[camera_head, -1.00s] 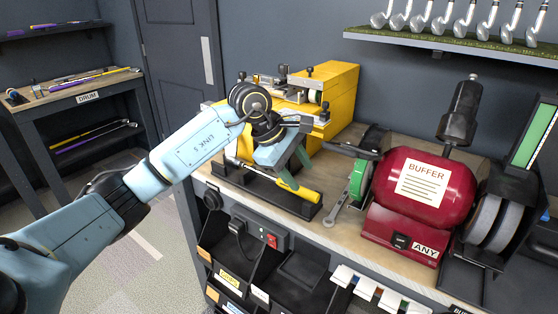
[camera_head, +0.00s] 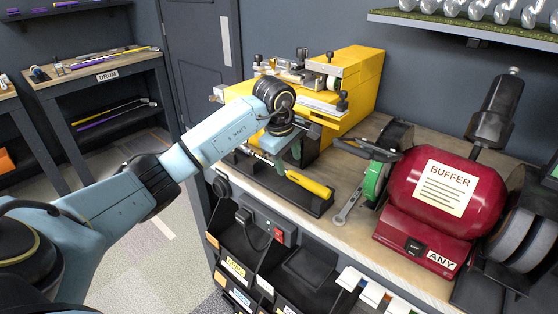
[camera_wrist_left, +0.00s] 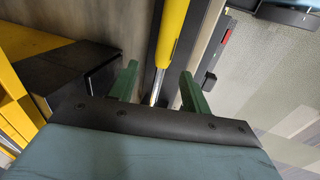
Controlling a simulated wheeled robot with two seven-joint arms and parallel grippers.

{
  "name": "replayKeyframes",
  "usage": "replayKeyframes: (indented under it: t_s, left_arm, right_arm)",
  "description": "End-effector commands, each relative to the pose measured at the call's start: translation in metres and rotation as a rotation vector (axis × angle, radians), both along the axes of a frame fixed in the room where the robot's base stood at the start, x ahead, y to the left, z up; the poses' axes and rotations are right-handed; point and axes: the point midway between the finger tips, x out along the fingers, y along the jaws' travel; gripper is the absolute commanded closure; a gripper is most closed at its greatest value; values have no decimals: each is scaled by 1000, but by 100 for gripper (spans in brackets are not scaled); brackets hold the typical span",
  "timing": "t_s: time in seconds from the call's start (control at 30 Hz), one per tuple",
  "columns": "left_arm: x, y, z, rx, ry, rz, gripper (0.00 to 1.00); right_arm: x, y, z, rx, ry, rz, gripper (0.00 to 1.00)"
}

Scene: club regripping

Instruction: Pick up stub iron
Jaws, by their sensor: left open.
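The stub iron, with a yellow grip (camera_head: 308,184) and a thin metal shaft, lies in a black holder (camera_head: 290,196) along the bench's front edge. Its head end is hidden behind my arm. My left gripper (camera_head: 287,158) is open above the shaft, just behind the yellow grip. In the left wrist view, the green fingers of my left gripper (camera_wrist_left: 158,78) stand one on each side of the shaft, with the yellow grip (camera_wrist_left: 172,35) beyond them. I cannot tell how far the fingertips are above the shaft. My right gripper is not in view.
A yellow machine (camera_head: 345,100) stands close behind the holder. Black bins (camera_head: 245,255) hang below the front edge.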

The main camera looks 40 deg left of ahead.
Motion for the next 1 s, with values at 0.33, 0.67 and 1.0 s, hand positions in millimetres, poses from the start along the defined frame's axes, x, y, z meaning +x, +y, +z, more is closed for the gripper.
replayKeyframes:
  t_s: [0.33,0.67,1.0]
  left_arm:
    - [6,0,-41,-2,1,-1,52]
    - [6,0,-41,-1,0,-1,68]
    - [7,1,-39,0,-4,-1,100]
  right_arm:
    - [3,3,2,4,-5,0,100]
    - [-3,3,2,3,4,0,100]
    - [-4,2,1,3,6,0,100]
